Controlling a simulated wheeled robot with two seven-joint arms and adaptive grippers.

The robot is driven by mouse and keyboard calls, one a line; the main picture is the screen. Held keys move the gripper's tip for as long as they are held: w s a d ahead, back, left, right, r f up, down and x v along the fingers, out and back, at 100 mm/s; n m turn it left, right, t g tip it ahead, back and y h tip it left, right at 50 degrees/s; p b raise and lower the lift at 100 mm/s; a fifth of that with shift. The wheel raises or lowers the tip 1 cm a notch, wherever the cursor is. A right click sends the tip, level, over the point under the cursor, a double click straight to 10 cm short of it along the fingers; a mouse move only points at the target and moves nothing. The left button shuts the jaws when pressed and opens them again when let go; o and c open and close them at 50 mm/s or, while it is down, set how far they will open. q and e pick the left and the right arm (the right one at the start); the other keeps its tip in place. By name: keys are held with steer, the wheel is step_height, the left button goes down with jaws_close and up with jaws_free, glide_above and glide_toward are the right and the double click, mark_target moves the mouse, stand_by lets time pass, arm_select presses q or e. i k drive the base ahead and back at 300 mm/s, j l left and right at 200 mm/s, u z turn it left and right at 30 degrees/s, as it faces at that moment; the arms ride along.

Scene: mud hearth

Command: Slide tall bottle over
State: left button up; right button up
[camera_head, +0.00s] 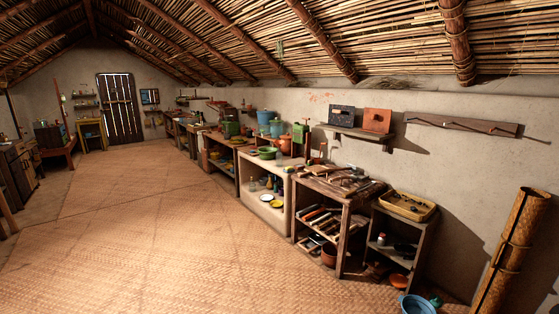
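Neither of my grippers is in view. Small upright bottle-like shapes (270,183) stand inside the pale open-fronted shelf unit (262,213) at mid-right. They are dark and too small to tell apart, so I cannot tell which one is the tall bottle. Nothing of mine touches them.
Yellow plates (277,203) lie low in the pale unit. Wooden tool shelves (345,215) and a yellow tray (407,205) stand to its right. A blue bucket (417,305) and a rolled mat (513,250) are at front right. The woven floor (150,225) is wide and clear.

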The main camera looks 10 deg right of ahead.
mark_target(278, 155)
steer(key=i+u, duration=0.2)
steer(key=i, duration=0.65)
steer(key=i+l+u, duration=0.15)
steer(key=i+u, duration=0.25)
steer(key=i, duration=0.4)
steer(key=i+u, duration=0.25)
steer(key=i, duration=0.55)
steer(key=i+z, duration=0.1)
steer(key=i, duration=0.7)
steer(key=i+j+z, duration=0.1)
steer(key=i+z, duration=0.25)
steer(key=i, duration=0.45)
steer(key=i+z, duration=0.3)
steer(key=i+j+z, duration=0.25)
steer(key=i, duration=0.25)
steer(key=i+j+z, duration=0.15)
steer(key=i+z, duration=0.15)
steer(key=i, duration=0.05)
